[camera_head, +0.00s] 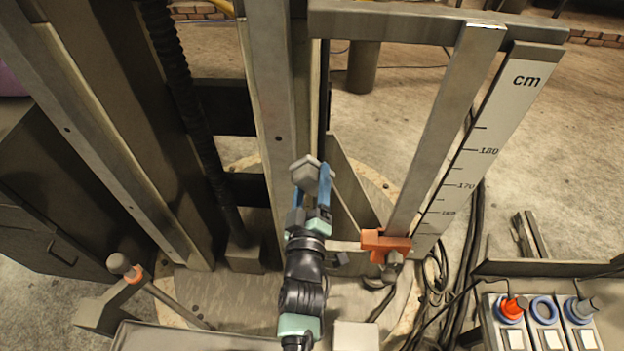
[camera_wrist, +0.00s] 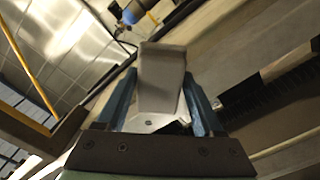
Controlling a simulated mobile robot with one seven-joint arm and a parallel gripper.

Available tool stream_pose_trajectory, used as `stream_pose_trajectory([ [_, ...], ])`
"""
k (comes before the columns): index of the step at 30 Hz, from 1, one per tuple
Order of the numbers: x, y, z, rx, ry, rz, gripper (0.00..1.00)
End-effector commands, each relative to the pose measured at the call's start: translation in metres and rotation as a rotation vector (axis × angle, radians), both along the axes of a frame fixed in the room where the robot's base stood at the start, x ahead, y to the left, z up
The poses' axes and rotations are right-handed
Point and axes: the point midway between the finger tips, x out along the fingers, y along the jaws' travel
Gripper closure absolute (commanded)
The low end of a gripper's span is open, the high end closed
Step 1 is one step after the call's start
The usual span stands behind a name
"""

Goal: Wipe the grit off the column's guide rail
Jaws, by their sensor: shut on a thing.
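My gripper (camera_head: 311,188) has blue fingers and is shut on a grey block-like piece (camera_head: 304,171). In the wrist view the grey piece (camera_wrist: 162,72) sits between the two fingers of my gripper (camera_wrist: 163,103); I cannot tell whether it is a pad or a folded cloth. The column's guide rail (camera_head: 268,95) is a long upright pale metal strip, just left of and behind my gripper in the head view. I cannot tell whether the grey piece touches it. No grit can be made out on the rail. The gripper hides part of the rail's lower end.
A dark threaded screw (camera_head: 182,85) stands left of the rail. To the right are a cm scale (camera_head: 487,140) and an orange clamp (camera_head: 385,243) on a metal bar. Cables (camera_head: 463,275) lie between.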

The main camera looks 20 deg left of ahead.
Motion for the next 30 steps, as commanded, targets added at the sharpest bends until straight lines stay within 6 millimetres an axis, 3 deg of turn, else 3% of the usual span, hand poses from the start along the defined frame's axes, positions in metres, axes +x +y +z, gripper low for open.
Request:
stream_pose_trajectory([
  [15,-0.050,-0.010,-0.002,0.000,0.001,0.000,0.75],
  [30,-0.057,-0.011,-0.001,0.001,0.002,0.000,0.75],
])
